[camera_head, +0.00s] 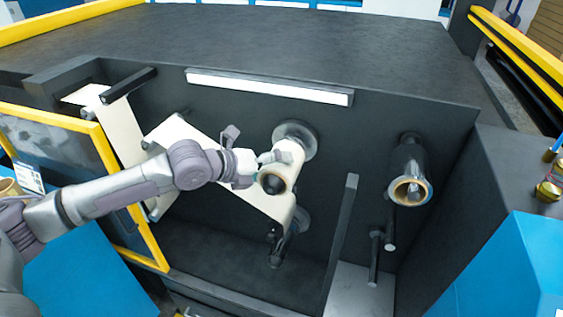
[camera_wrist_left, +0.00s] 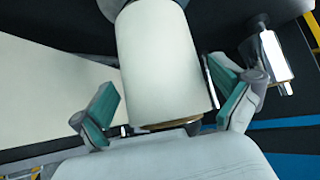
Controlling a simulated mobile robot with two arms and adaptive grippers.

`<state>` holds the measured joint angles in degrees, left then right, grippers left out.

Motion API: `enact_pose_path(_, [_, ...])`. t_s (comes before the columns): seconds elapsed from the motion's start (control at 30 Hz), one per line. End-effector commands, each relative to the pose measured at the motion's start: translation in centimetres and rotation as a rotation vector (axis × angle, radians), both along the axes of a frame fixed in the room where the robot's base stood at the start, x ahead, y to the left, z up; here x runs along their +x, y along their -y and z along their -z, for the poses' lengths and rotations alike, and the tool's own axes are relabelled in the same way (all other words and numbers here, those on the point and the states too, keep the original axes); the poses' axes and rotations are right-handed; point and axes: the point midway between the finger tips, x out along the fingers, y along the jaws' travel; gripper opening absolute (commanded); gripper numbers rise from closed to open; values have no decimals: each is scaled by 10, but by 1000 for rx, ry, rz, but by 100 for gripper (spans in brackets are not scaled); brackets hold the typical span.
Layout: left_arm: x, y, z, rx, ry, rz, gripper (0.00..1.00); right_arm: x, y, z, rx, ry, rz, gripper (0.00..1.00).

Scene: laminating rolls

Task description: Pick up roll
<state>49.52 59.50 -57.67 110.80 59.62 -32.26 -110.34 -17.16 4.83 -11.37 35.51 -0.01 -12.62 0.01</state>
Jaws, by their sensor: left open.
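A cream roll (camera_head: 290,160) sits on a spindle with a round flange in the dark machine bay, its open end facing out. A cream sheet (camera_head: 205,148) runs from it across the bay to the left. My left gripper (camera_head: 262,165) is at the front end of this roll. In the left wrist view the roll (camera_wrist_left: 165,65) lies between the two spread teal finger pads of the gripper (camera_wrist_left: 168,107). The fingers look apart from the roll's sides. My right gripper is not in view.
A second roll (camera_head: 410,188), with a brown core end, hangs on a spindle to the right. A grey upright bar (camera_head: 340,240) and several small rods stand between. A yellow-framed door (camera_head: 100,130) is open at the left. A white light strip (camera_head: 268,86) runs above.

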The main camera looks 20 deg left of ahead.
Motion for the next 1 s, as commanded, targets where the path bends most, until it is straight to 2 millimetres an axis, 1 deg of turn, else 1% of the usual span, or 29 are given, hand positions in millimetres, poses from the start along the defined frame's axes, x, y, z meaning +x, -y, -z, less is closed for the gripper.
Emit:
enact_pose_path(0.03, [5,5,1,-3,-2,1,100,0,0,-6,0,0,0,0])
enact_pose_path(0.13, [12,10,7,-2,-1,0,100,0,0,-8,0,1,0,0])
enact_pose_path(0.4, [14,11,11,0,0,0,100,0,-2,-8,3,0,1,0])
enact_pose_path(0.47, [14,11,10,0,0,0,92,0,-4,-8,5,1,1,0])
enact_pose_path(0.63, [14,11,10,0,0,0,63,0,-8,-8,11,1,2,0])
enact_pose_path(0.8, [14,11,10,-1,-1,0,35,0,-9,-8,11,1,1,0])
enact_pose_path(0.83, [14,11,10,-1,-1,0,31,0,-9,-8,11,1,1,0])
enact_pose_path(1.0, [15,11,9,-1,2,-1,31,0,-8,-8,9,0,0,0])
